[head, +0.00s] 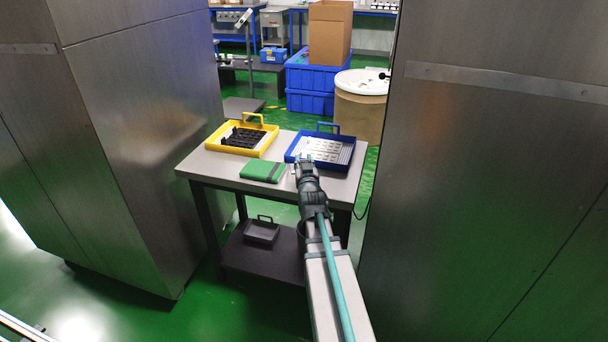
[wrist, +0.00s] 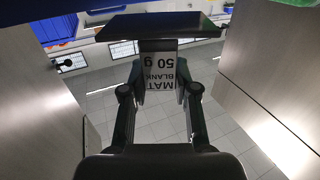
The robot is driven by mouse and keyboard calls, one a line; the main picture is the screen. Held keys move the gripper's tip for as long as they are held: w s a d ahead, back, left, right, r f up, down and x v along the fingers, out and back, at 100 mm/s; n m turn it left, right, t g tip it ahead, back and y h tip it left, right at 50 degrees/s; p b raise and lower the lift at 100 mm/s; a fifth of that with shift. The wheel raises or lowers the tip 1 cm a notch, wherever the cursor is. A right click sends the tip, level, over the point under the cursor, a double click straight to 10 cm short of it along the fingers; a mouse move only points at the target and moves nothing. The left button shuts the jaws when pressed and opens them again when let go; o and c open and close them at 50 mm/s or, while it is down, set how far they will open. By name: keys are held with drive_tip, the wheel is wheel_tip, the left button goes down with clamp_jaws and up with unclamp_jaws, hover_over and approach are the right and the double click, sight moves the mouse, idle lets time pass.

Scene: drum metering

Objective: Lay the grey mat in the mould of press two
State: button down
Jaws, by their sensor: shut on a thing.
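My gripper (head: 303,163) is at the near edge of the blue tray in the head view, stretched out away from me. In the wrist view my gripper (wrist: 160,92) is shut on the grey mat (wrist: 155,28), a dark flat slab seen nearly edge-on. Its pale tab between the fingers has an upside-down label reading "MAT BLANK 50 g". In the head view the held mat is too small to make out. No press or mould can be clearly recognised.
A table (head: 226,168) bears a yellow tray (head: 209,144) with black pieces, a blue tray (head: 289,156) with pale pieces and a green case (head: 262,171). Tall steel cabinets stand left (head: 130,120) and right (head: 480,160). A drum (head: 361,108) and blue crates (head: 312,78) stand behind.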

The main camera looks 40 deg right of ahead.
drive_tip(key=shift+w+d+f, duration=0.2)
drive_tip(key=shift+d+f, duration=0.05)
drive_tip(key=shift+f, duration=0.15)
drive_tip(key=shift+a+f, duration=0.1)
drive_tip(key=shift+f, duration=1.3)
drive_tip(key=shift+f, duration=0.1)
drive_tip(key=shift+f, duration=0.1)
drive_tip(key=c, duration=0.9)
unclamp_jaws()
